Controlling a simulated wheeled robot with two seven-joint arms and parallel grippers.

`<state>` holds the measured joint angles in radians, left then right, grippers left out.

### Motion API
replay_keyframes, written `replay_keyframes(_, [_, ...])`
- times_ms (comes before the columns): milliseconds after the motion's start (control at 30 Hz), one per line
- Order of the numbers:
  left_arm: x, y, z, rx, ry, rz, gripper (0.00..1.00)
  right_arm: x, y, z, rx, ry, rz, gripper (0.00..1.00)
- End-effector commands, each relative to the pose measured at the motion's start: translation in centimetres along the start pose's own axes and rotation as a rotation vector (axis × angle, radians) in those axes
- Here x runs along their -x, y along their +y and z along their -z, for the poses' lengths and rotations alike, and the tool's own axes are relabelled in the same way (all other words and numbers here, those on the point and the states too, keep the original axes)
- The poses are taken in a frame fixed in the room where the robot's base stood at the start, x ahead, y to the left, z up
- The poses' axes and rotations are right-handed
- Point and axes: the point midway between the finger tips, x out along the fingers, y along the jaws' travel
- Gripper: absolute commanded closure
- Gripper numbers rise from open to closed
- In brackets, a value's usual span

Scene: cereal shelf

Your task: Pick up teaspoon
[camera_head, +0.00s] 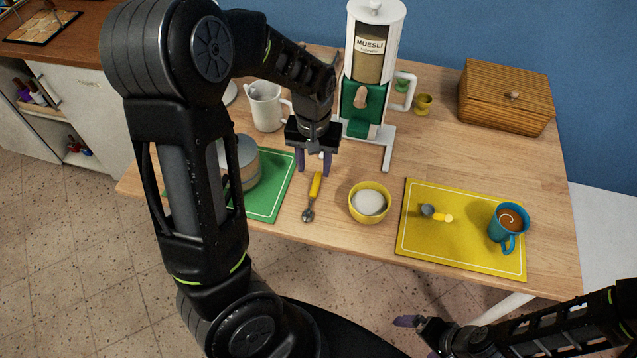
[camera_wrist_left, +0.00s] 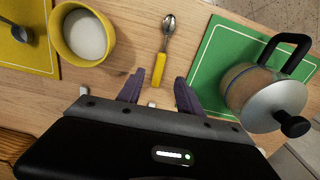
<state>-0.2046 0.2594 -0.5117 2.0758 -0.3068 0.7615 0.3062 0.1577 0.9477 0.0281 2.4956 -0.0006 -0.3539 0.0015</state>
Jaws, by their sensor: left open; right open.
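A teaspoon (camera_head: 314,194) with a yellow handle and metal bowl lies on the wooden table between the green mat and the yellow bowl. In the left wrist view the teaspoon (camera_wrist_left: 160,68) lies just beyond the fingertips, its handle end towards the gap between them. My left gripper (camera_head: 315,168) is open and empty, pointing down near the handle end; its purple fingers also show in the left wrist view (camera_wrist_left: 158,95). My right gripper (camera_head: 415,330) is open and empty, low in front of the table edge, away from the teaspoon.
A yellow bowl (camera_head: 369,190) of white contents stands right of the teaspoon. A metal pot (camera_wrist_left: 262,97) sits on the green mat (camera_wrist_left: 212,64). A muesli dispenser (camera_head: 368,60) and white jug (camera_head: 265,107) stand behind. A blue mug (camera_head: 498,232) is on the yellow mat (camera_head: 455,255).

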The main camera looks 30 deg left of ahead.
Motion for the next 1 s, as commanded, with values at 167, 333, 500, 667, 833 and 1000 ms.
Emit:
replay_keyframes(167, [-0.3,0.0,0.0,0.000,0.000,0.000,0.57,0.0,0.0,0.0,0.000,0.000,0.000,0.00])
replay_keyframes(333, [-2.0,0.0,-0.1,0.001,-0.003,0.001,0.57,0.0,0.0,0.0,0.000,0.000,0.000,0.00])
replay_keyframes(500, [-2.7,0.0,0.0,0.000,0.000,0.000,0.57,0.0,0.0,0.0,0.000,0.001,0.000,0.00])
replay_keyframes(667, [-2.6,0.0,0.0,0.000,0.000,-0.001,0.57,0.0,0.0,0.0,0.000,0.001,0.000,0.00])
replay_keyframes(833, [-3.5,0.0,-0.1,-0.001,-0.002,0.001,0.57,0.2,-0.1,0.0,0.000,0.000,0.000,0.00])
replay_keyframes(1000, [-6.0,-0.1,-0.3,0.000,-0.006,0.002,0.57,0.6,-0.2,0.0,-0.001,-0.001,-0.002,0.00])
